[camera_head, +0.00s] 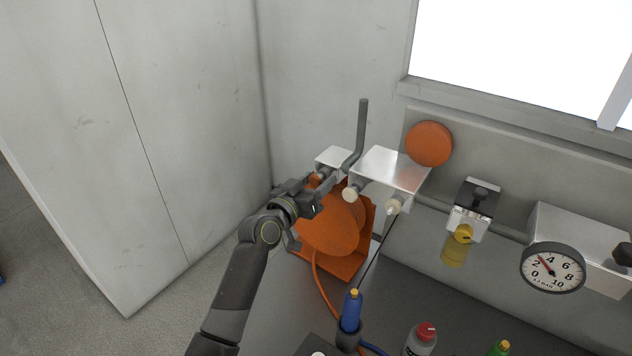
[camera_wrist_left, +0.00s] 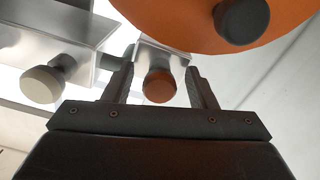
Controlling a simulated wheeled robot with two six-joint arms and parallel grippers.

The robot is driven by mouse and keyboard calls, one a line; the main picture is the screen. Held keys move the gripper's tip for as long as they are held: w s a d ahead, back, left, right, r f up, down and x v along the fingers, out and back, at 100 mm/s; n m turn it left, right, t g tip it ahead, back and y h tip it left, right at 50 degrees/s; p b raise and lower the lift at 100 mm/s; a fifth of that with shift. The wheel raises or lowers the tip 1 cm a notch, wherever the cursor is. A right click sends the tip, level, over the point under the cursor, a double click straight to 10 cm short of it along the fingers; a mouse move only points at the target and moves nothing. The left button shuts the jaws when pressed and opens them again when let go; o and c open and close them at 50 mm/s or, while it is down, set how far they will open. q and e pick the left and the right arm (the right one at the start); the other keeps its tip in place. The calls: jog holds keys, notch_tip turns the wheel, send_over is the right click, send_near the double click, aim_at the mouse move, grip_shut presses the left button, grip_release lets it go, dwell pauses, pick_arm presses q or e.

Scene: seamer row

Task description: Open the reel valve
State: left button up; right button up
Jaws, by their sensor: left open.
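A small orange-brown knob (camera_wrist_left: 159,86) sits on the underside or front of a small metal block (camera_wrist_left: 160,56); I take it to be the reel valve. In the left wrist view it lies between the two fingers of my left gripper (camera_wrist_left: 160,88), with gaps on both sides. In the head view my left gripper (camera_head: 320,188) is beside the orange hose reel (camera_head: 335,228), just below the small block (camera_head: 332,157), and partly hides the knob. My left gripper is open and empty. My right gripper is out of view.
A larger metal block (camera_head: 390,168) with pale knobs (camera_head: 350,194) stands right beside the small one. A grey bent pipe (camera_head: 361,130) rises between them. A pressure gauge (camera_head: 552,268), a yellow-bowled filter (camera_head: 457,247) and several bottles are to the right. A blue bottle (camera_head: 351,312) stands below.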

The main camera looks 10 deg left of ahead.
pick_arm(q)
grip_shut()
jog(key=shift+s+a+f, duration=0.1)
jog(key=shift+s+f, duration=0.05)
jog(key=shift+s, duration=0.05)
jog(key=shift+s+a+b, duration=0.1)
jog(key=shift+s+b, duration=0.2)
jog(key=shift+s+a+r, duration=0.1)
jog(key=shift+s+r, duration=0.1)
jog(key=shift+s, duration=0.1)
grip_release()
jog(key=shift+w+f, duration=0.1)
jog(key=shift+w, duration=0.05)
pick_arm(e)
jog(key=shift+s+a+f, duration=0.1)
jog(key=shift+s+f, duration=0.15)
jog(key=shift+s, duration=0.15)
pick_arm(q)
jog(key=b+v, duration=0.3)
jog(key=v, duration=1.4)
jog(key=shift+s+b, duration=0.3)
jog(key=shift+b, duration=0.05)
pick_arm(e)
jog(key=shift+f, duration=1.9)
